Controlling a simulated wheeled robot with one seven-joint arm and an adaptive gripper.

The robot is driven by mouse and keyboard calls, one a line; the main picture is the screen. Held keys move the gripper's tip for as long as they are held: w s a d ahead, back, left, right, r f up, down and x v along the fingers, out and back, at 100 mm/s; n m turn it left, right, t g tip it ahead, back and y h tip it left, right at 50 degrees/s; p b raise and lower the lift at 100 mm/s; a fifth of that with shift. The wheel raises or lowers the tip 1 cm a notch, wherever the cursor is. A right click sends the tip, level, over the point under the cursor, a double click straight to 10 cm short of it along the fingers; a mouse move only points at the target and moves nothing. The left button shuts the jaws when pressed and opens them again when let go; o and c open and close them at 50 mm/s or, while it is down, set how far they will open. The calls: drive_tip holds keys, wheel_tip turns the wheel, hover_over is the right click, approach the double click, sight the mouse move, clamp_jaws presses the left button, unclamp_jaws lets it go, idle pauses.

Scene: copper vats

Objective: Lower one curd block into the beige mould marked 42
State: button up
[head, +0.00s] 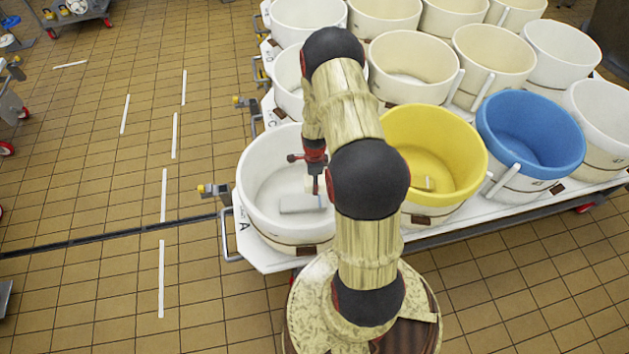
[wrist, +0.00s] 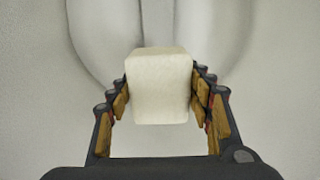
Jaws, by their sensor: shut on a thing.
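My gripper (wrist: 160,100) is shut on a pale cream curd block (wrist: 160,75), with finger pads on both its sides in the wrist view. In the head view my gripper (head: 318,185) points down inside the outline of the front left white mould (head: 262,190); its exact height there is hard to tell. A pale grey slab-like shape (head: 302,204) shows by the fingertips. Several cream or beige moulds stand farther back, among them one in the second row (head: 412,50) and one to its right (head: 494,50). I cannot read the number 42 on any mould.
The moulds are packed close on a white wheeled table (head: 270,258). Tiled floor (head: 110,180) at left is mostly clear.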

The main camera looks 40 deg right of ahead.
drive_tip(key=b, duration=0.8)
hover_over(315, 201)
drive_tip(key=shift+a+f, duration=0.1)
drive_tip(key=shift+f, duration=5.45)
drive_tip(key=shift+f+b, duration=0.4)
drive_tip(key=shift+f, duration=0.5)
drive_tip(key=o, duration=1.5)
drive_tip(key=shift+o, duration=0.2)
wheel_tip(315, 201, up, 12)
